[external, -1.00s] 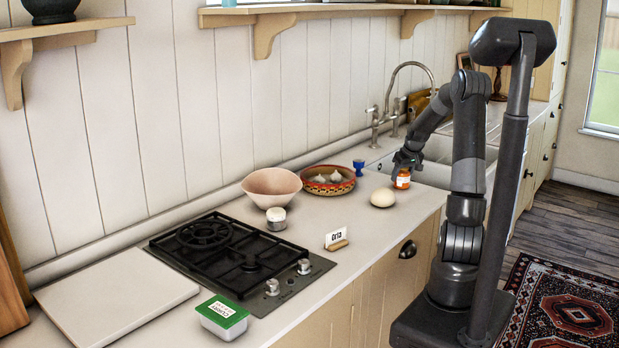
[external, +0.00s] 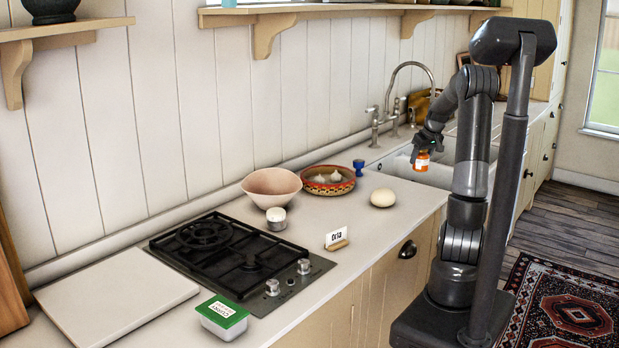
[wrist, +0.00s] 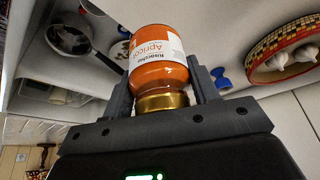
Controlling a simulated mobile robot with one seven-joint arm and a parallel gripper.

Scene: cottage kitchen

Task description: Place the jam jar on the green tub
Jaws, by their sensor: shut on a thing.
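The jam jar (external: 422,163) is orange with a white label and a gold lid. My gripper (external: 424,150) is shut on it and holds it in the air above the counter by the sink. In the wrist view the jar (wrist: 158,60) sits between the two fingers, its label reading "Apricot". The green tub (external: 222,317) is a white tub with a green lid and a label. It stands at the counter's front edge at the lower left, far from my gripper, with nothing on its lid.
A round pale loaf or egg-like thing (external: 383,198), a blue egg cup (external: 359,168), a patterned bowl (external: 345,183) and a pink bowl (external: 271,187) stand left of my gripper.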

